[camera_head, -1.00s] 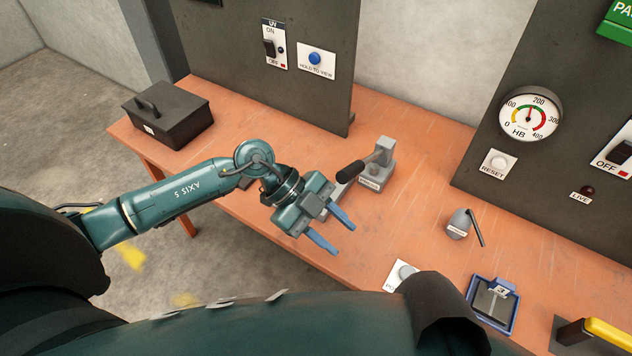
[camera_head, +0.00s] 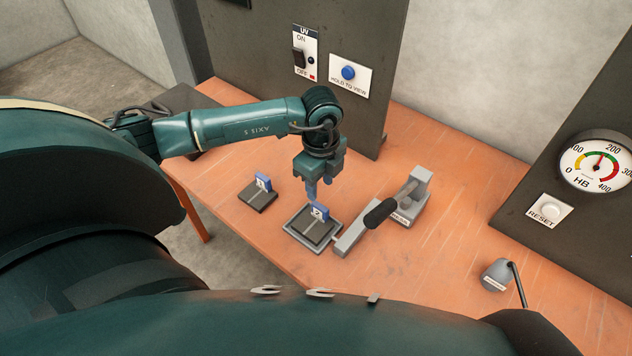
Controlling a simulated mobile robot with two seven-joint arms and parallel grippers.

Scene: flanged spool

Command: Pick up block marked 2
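A dark block (camera_head: 315,230) with an upright blue tab and a white label sits in a grey tray (camera_head: 291,228) on the table. The label's mark is too small to read surely. A similar dark block (camera_head: 258,197) with a blue-and-white tab stands to its left; its mark is also unclear. My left gripper (camera_head: 319,193) points down just above the tab of the block in the tray. Its blue fingers look apart, one partly behind the other, and hold nothing that I can see. My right gripper is not in view.
A grey lever press (camera_head: 408,200) with a black-gripped handle (camera_head: 380,213) stands close right of the tray. A dark panel (camera_head: 290,20) with a UV switch and blue button rises behind. A grey device (camera_head: 497,275) with a lever is at right. Table between is clear.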

